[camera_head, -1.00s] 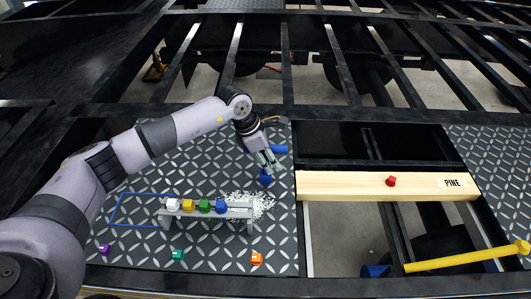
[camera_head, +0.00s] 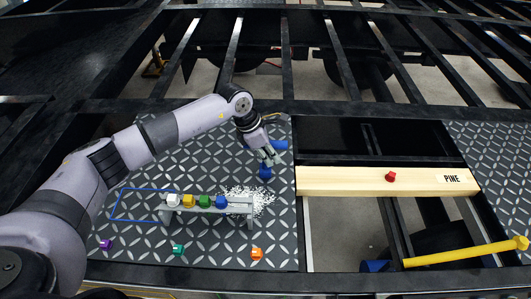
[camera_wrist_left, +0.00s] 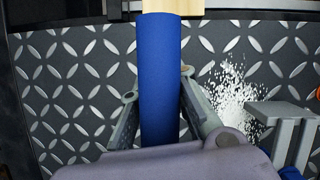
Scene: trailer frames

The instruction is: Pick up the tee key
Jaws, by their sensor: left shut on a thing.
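The blue bar (camera_head: 278,145), which I take to be the tee key, shows at my left gripper (camera_head: 268,158) in the head view. A blue end (camera_head: 265,172) shows just below the fingers. In the left wrist view the smooth blue cylinder (camera_wrist_left: 160,70) runs between the two fingers, and the left gripper is shut on it. The fingers and wrist hide part of it. It is over or near the diamond plate; I cannot tell whether it touches. The right gripper is not in view.
A grey rack (camera_head: 208,210) with white, yellow, green and blue pieces stands close by, next to white granules (camera_head: 262,199). A pine board (camera_head: 330,181) carries a red piece (camera_head: 390,177). A yellow bar (camera_head: 460,256) spans the open frame at right. Purple, teal and orange pieces lie in front.

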